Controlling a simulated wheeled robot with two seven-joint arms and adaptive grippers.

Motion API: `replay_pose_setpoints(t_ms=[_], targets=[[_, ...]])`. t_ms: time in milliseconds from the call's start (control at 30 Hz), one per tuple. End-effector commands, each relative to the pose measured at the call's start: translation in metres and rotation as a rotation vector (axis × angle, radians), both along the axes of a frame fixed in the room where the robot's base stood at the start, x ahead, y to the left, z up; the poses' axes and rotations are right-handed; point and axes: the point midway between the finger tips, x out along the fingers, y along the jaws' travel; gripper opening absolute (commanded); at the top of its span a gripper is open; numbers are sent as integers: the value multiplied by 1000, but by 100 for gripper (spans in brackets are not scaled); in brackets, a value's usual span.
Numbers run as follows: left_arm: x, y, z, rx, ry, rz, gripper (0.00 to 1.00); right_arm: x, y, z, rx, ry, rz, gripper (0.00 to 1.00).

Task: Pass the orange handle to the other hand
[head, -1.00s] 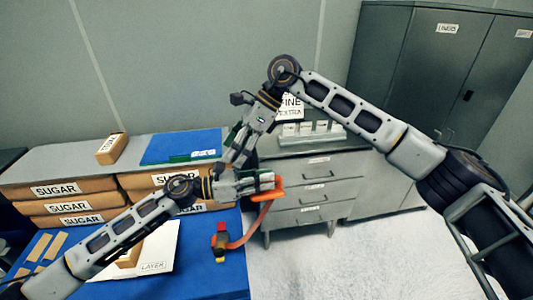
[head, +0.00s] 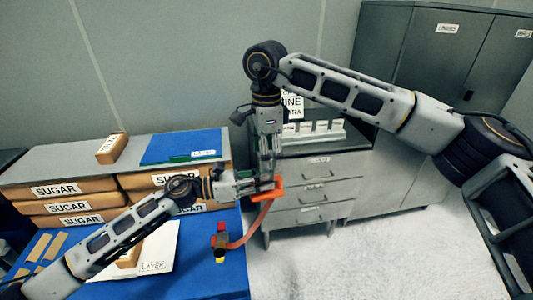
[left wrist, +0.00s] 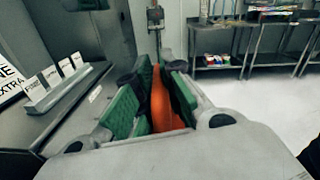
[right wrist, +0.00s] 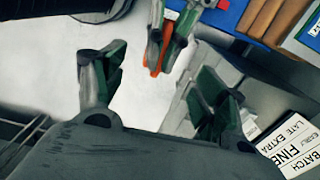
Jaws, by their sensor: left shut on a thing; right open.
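The orange handle (head: 266,208) is beyond the front of the blue-topped table. My left gripper (head: 256,187) is shut on its upper end. In the left wrist view the orange handle (left wrist: 163,105) stands between the green finger pads. A curved orange part runs down from it to a dark piece with a yellow end (head: 220,247). My right gripper (head: 268,172) points down just above the handle. In the right wrist view its fingers (right wrist: 158,88) are spread open, with the orange handle (right wrist: 153,68) and the left fingertips ahead, beyond the gap. Right-finger contact cannot be told.
Sugar boxes (head: 97,192) are stacked at the left, with a blue mat (head: 180,146) above. A drawer cabinet (head: 325,190) with a rack of small white cards (head: 312,132) stands behind the grippers. A grey cabinet (head: 460,70) is at the back right. White floor is free at the front right.

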Motion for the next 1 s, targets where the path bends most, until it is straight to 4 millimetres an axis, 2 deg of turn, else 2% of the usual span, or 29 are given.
replay_pose_setpoints(t_ms=[367, 1000], targets=[[0, 0, 1, -1, 0, 0, 0, 0, 0, -8, 3, 2, 0, 71], [0, 0, 1, -1, 0, 0, 0, -1, 0, -79, 2, 3, 0, 71]])
